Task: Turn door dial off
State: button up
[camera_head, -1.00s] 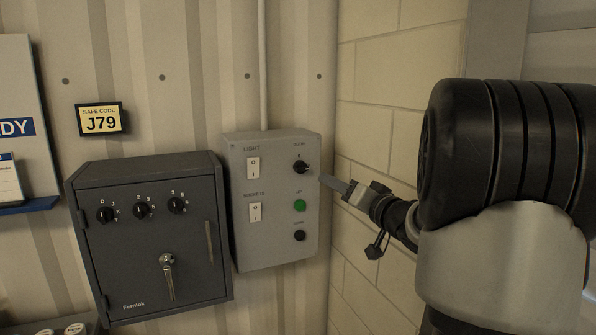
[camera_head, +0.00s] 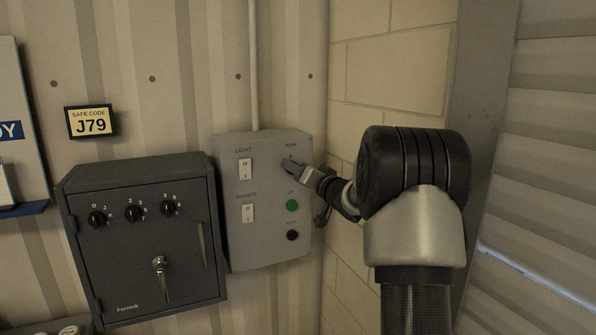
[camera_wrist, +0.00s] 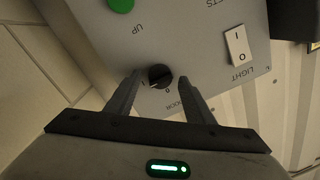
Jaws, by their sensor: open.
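The door dial is a small round black knob (camera_wrist: 160,76) at the top right of the grey control box (camera_head: 229,230). In the wrist view it sits between the tips of my open gripper (camera_wrist: 157,80), with small 0 and 1 marks beside it. The dial's pointer looks slanted, nearer the 1 mark, though I cannot tell for sure. A small gap seems to show on each side of the knob.
The box also carries a light switch (camera_head: 245,169), a second switch (camera_head: 248,213), a green button (camera_head: 292,205) and a black button (camera_head: 292,235). A dark safe (camera_head: 190,260) with dials hangs to the left. A brick wall (camera_head: 385,65) is close on the right.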

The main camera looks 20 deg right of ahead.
jog(key=c, duration=1)
jog(key=shift+n, duration=0.5)
jog(key=shift+a+r+n+g+h+b, duration=0.2)
jog(key=shift+n+b, duration=1.05)
jog(key=shift+n, duration=1.4)
jog(key=shift+d+f+n+g+h+b, duration=0.15)
jog(key=shift+n+h+b, duration=0.2)
jog(key=shift+n+b, duration=1.6)
jog(key=shift+a+r+n+g+h+b, duration=0.1)
jog(key=shift+a+n+h+b, duration=0.35)
jog(key=shift+n, duration=2.85)
jog(key=shift+d, duration=0.2)
